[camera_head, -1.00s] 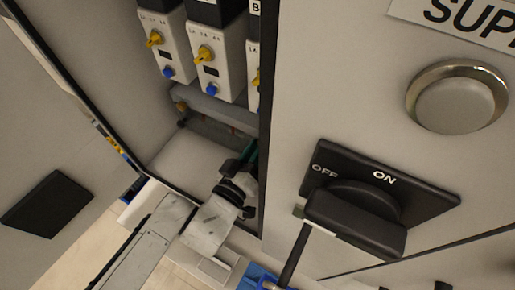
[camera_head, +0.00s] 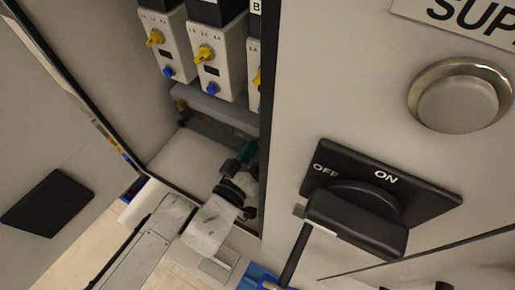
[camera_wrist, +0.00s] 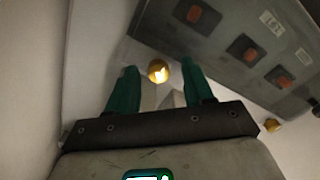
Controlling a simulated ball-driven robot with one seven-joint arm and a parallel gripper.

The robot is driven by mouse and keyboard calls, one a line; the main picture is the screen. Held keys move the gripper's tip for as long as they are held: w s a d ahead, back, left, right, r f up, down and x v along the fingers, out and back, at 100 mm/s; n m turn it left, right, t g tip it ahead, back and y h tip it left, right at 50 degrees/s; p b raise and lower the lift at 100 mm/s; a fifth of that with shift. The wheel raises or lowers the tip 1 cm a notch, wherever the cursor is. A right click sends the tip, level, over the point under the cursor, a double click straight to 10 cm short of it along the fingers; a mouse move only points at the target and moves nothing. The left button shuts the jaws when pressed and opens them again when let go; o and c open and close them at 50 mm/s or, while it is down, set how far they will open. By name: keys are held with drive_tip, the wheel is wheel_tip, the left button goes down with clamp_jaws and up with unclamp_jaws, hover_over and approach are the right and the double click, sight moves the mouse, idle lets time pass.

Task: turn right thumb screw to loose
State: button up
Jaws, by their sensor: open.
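My gripper (camera_wrist: 159,65) is open, with its two green fingers reaching up the wrist view. A round brass thumb screw (camera_wrist: 158,71) shows in the gap between the fingertips, touching neither in the picture; its depth from them is hard to judge. A second brass thumb screw (camera_wrist: 272,125) is at the right edge of the wrist view, outside the fingers. In the head view my gripper (camera_head: 250,156) is low inside the cabinet, partly hidden by the cabinet's front edge. A brass screw (camera_head: 182,105) shows at the left end of the grey bar (camera_head: 218,108); the bar's right end is hidden.
A grey panel with several red-orange squares (camera_wrist: 243,48) lies right of the fingers. White modules (camera_head: 215,68) with yellow and blue knobs hang above the bar. The open door (camera_head: 30,110) is left; the front panel with a black ON/OFF switch (camera_head: 375,200) is right.

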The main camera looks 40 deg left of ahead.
drive_tip(key=b+v, duration=0.1)
drive_tip(key=v, duration=0.9)
drive_tip(key=shift+s+b, duration=0.4)
drive_tip(key=shift+s, duration=0.1)
